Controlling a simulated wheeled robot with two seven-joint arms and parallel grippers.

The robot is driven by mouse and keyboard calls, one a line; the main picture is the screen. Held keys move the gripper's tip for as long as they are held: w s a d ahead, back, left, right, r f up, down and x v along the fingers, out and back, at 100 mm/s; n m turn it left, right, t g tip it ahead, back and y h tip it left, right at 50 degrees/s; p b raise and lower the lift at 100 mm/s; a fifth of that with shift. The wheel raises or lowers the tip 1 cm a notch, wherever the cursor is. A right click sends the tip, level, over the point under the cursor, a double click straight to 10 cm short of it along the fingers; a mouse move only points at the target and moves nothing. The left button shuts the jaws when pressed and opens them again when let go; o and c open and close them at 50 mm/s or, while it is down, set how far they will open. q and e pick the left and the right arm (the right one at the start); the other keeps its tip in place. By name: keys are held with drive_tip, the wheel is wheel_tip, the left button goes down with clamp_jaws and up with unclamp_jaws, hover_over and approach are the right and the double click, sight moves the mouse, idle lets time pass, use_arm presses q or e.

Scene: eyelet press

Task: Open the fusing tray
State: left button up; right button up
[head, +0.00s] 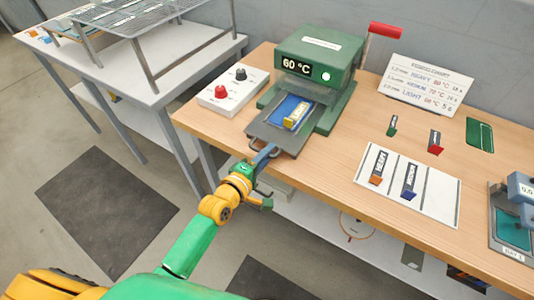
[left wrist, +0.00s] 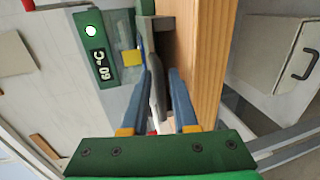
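The green press (head: 318,58) with a "60 °C" display stands at the back of the wooden bench. It also shows in the left wrist view (left wrist: 95,45). Its dark grey fusing tray (head: 278,136) sticks out at the front, with a blue pad (head: 287,107) and a yellow-tipped labelled piece (head: 297,117) on it. My left gripper (head: 264,158) is at the tray's front handle. In the left wrist view its blue fingers (left wrist: 163,88) stand apart, one on each side of the grey handle (left wrist: 157,100); a narrow gap seems to show on the right. My right gripper is out of view.
A control box (head: 233,90) with red and black knobs stands left of the press. A red-ended lever (head: 384,31) rises at its right. A rack table (head: 110,68) stands left.

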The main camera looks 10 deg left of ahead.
use_arm(q)
drive_tip(key=v, duration=0.7)
drive_tip(key=s+a+f+m+g+y, duration=0.2)
drive_tip(key=s+f+m+g, duration=0.3)
drive_tip(key=f, duration=0.8)
drive_tip(key=s+a+f+m+g+y, duration=0.1)
drive_tip(key=s+a+f+m+g, duration=0.15)
drive_tip(key=s+f, duration=0.75)
drive_tip(key=s+a+f+m+g+y, duration=0.1)
drive_tip(key=s+f+m+g, duration=0.2)
drive_tip(key=s+f, duration=0.3)
drive_tip(key=s+a+f+m+g, duration=0.1)
drive_tip(key=s+f+m+g, duration=0.2)
drive_tip(key=s, duration=0.9)
wheel_tip(320, 180, down, 4)
drive_tip(key=m, duration=0.3)
drive_tip(key=shift+r+y, duration=0.15)
drive_tip(key=shift+y, duration=0.25)
